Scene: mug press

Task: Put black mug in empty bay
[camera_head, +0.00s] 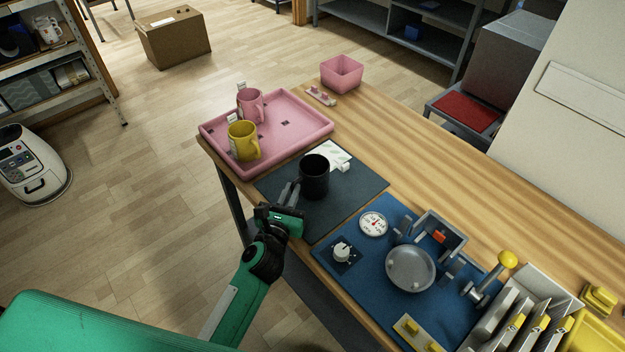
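The black mug (315,177) stands upright on a dark mat (349,195) near the table's left edge. My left gripper (291,191) is at the mug's near left side, with its grey fingers pointing at the mug. The fingertips are very close to the mug; I cannot tell whether they touch it or enclose its handle. A pink tray (308,134) lies behind the mat. A yellow mug (243,141) and a pink mug (251,105) stand in its left part. The tray's right part is bare, with small dark marks. My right gripper is not in view.
A white object (337,157) lies just behind the black mug. A pink bin (341,73) stands at the table's far end. A blue mat (350,285) with a gauge (373,224), a knob and a round metal plate (410,269) lies to the right.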

